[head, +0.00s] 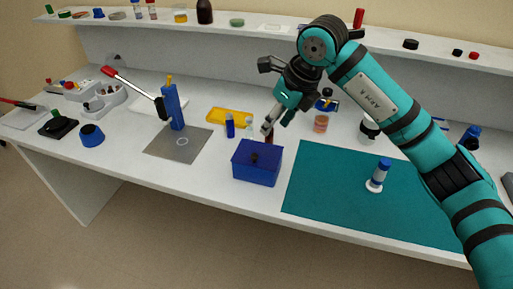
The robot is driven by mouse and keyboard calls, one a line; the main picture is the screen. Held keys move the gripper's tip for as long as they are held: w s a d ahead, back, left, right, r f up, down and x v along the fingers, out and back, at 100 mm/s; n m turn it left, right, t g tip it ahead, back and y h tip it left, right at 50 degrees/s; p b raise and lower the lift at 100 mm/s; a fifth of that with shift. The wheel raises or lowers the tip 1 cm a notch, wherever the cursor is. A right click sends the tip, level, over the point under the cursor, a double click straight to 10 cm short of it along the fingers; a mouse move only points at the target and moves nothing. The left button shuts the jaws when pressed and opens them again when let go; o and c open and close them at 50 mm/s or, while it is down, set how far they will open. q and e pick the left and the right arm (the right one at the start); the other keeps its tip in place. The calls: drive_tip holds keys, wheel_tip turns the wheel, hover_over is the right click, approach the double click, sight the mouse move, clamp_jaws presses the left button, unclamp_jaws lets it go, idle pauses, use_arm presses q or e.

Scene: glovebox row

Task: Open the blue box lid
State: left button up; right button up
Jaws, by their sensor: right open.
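The blue box (257,170) stands near the front middle of the bench, at the left edge of the teal mat. Its blue lid (260,150) is on and looks shut, with a dark knob (254,157) on top. My right gripper (277,125) is open, pointing down above and just behind the box. Its fingers appear apart from the lid, though the exact gap is hard to tell. A dark red thing shows partly between the gripper and the box. My left gripper is not in view.
A teal mat (330,190) lies right of the box, with a blue-capped white bottle (377,177) on it. A blue bottle (230,126) and yellow tray (229,115) stand behind the box. A grey plate (165,148) with a blue post (173,107) is left.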

sight(255, 155)
drive_tip(key=p+x, duration=0.2)
drive_tip(key=x, duration=1.1)
drive_tip(key=shift+w+f, duration=0.1)
drive_tip(key=shift+w, duration=0.1)
drive_tip(key=shift+w+a+f+p, duration=0.15)
drive_tip(key=shift+f+p, duration=0.15)
drive_tip(key=shift+f, duration=0.25)
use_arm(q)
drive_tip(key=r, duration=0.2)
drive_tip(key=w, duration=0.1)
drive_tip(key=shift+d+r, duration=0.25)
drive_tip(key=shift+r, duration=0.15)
use_arm(e)
clamp_jaws()
